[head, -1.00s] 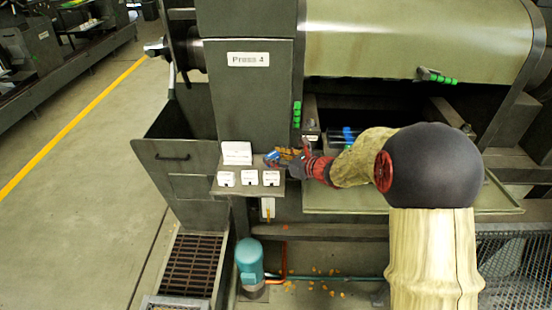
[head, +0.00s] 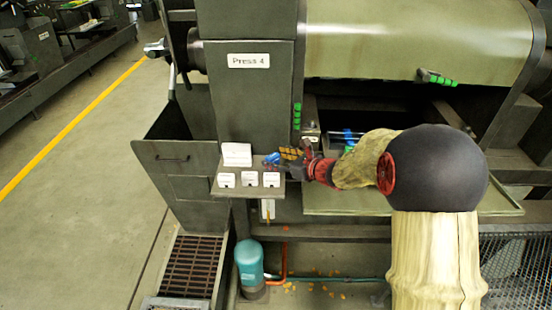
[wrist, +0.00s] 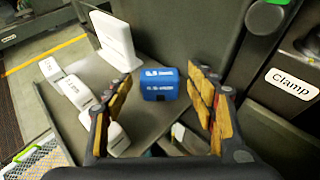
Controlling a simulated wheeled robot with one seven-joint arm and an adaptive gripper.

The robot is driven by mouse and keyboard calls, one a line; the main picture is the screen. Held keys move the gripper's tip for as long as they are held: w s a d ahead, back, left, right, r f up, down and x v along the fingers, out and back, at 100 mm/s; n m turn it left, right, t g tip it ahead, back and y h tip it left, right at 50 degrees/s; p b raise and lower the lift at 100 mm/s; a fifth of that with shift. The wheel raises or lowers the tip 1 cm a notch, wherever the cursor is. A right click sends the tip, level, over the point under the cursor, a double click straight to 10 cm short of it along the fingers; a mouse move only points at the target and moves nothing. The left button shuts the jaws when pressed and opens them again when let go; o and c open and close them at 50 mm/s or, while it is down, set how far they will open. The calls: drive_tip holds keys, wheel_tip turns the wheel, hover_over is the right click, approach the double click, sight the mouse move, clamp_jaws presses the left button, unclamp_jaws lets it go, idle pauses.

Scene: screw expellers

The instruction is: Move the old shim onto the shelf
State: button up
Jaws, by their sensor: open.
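A small blue block (wrist: 161,86) with white lettering, too small to read, is likely the old shim. It rests on the grey shelf (wrist: 150,118), beside the upright white card. In the head view the blue block (head: 271,159) shows at the shelf's right rear, just left of my fingers. My gripper (wrist: 160,75) is open, its tan-padded fingers on either side of the block in the wrist picture with gaps to both. In the head view my gripper (head: 290,156) is at the right edge of the shelf (head: 232,190).
Several small white labelled blocks (head: 249,179) line the shelf's front, with a white card (head: 236,154) behind them. The Press 4 column (head: 246,100) rises behind. An open press bay with blue items (head: 347,138) lies to the right. A "Clamp" label (wrist: 291,84) is near my right finger.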

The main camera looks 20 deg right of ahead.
drive_tip(key=p+v, duration=0.3)
drive_tip(key=v, duration=0.8)
drive_tip(key=s+a+r+n+g+y, duration=0.1)
drive_tip(key=s+a+r+n+g, duration=0.2)
drive_tip(key=s+a+n, duration=0.45)
drive_tip(key=s+a+r+n+g, duration=0.3)
drive_tip(key=s+a+r+n, duration=0.1)
drive_tip(key=s+a+n, duration=0.4)
drive_tip(key=s+d+r+n+h, duration=0.3)
drive_tip(key=s+d+n+h, duration=0.4)
drive_tip(key=s+n, duration=0.8)
drive_tip(key=shift+d+r, duration=0.2)
drive_tip(key=shift+d, duration=0.9)
wheel_tip(320, 180, up, 14)
drive_tip(key=p, duration=0.8)
drive_tip(key=shift+p, duration=0.4)
